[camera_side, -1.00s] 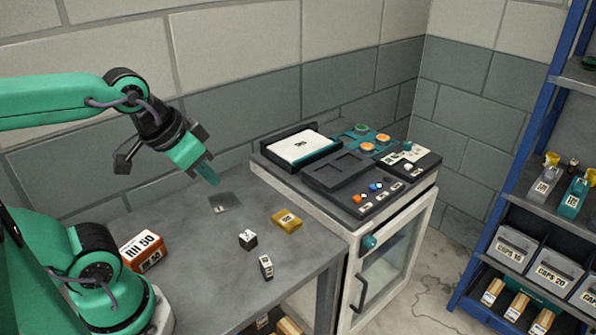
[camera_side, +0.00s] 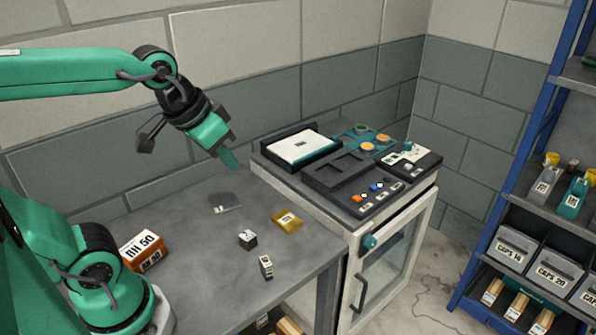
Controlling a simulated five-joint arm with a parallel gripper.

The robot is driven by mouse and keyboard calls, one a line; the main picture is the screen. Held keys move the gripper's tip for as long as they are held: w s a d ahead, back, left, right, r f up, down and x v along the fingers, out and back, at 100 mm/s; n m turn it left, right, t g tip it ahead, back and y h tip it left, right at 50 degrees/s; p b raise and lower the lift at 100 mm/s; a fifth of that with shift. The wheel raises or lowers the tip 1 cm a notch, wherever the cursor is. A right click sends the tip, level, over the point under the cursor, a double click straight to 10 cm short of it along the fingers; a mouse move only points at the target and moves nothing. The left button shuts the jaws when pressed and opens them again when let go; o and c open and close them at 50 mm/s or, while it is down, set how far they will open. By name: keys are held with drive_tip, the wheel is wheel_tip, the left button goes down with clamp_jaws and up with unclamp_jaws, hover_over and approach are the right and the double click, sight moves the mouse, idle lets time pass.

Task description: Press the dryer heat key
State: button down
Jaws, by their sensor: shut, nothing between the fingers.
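The dryer (camera_side: 352,243) is a white cabinet with a glass door, right of the table. On its dark top, a front row of small keys shows an orange key (camera_side: 357,198) and a blue key (camera_side: 377,187), with small white labels in front. The labels are too small to read, so I cannot tell which is the heat key. My gripper (camera_side: 231,160) is shut and empty. It hangs in the air over the back of the table, left of the dryer top, apart from the keys and pointing down to the right.
The grey table (camera_side: 215,270) holds an orange box (camera_side: 143,250), a yellow packet (camera_side: 287,220) and two small labelled blocks (camera_side: 247,239). A white-lidded unit (camera_side: 303,146) and a raised dark tray (camera_side: 345,170) stand on the dryer top. A blue-framed shelf (camera_side: 470,275) is at the right.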

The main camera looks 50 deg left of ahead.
drive_tip(key=w+d+r+g, duration=0.1)
drive_tip(key=w+d, duration=0.1)
drive_tip(key=w, duration=1.2)
drive_tip(key=g, duration=0.1)
hover_over(358, 197)
drive_tip(key=s, duration=0.4)
wheel_tip(358, 197, down, 8)
drive_tip(key=shift+f, duration=0.25)
drive_tip(key=x, duration=1.2)
drive_tip(key=shift+s+f, duration=0.25)
drive_tip(key=shift+s, duration=0.05)
drive_tip(key=shift+f, duration=0.65)
